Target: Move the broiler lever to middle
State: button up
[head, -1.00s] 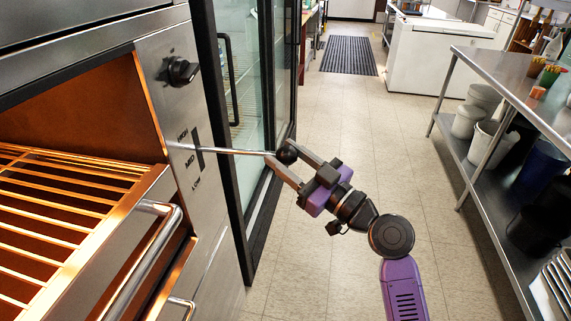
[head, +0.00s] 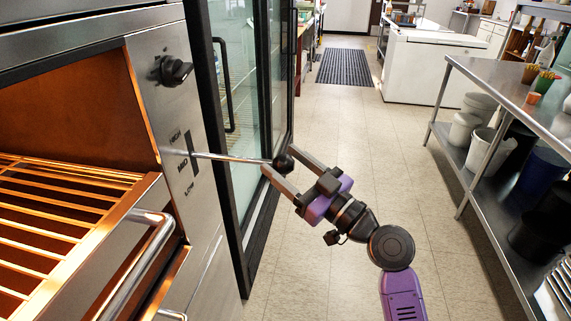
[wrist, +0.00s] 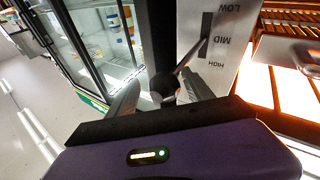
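The broiler lever (head: 235,158) is a thin metal rod ending in a black ball knob (head: 283,163). It sticks out of a dark vertical slot (head: 188,145) in the steel panel, marked HIGH, MID and LOW. The rod leaves the slot about level with MID; the wrist view shows the same at the slot (wrist: 206,36). My gripper (head: 280,161) is open, with its fingers on either side of the knob (wrist: 163,86).
The glowing broiler rack (head: 60,200) and its bar handle (head: 150,250) are at left. A rotary knob (head: 172,70) sits above the slot. A glass-door fridge (head: 245,100) stands behind the lever. A steel table (head: 500,90) is at right; the floor between is clear.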

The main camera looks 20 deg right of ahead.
jog(key=shift+s+a, duration=0.1)
jog(key=shift+s+f, duration=0.1)
jog(key=shift+s, duration=0.1)
jog(key=b+v, duration=0.2)
jog(key=v, duration=0.5)
jog(key=shift+s, duration=0.1)
dwell(0.4)
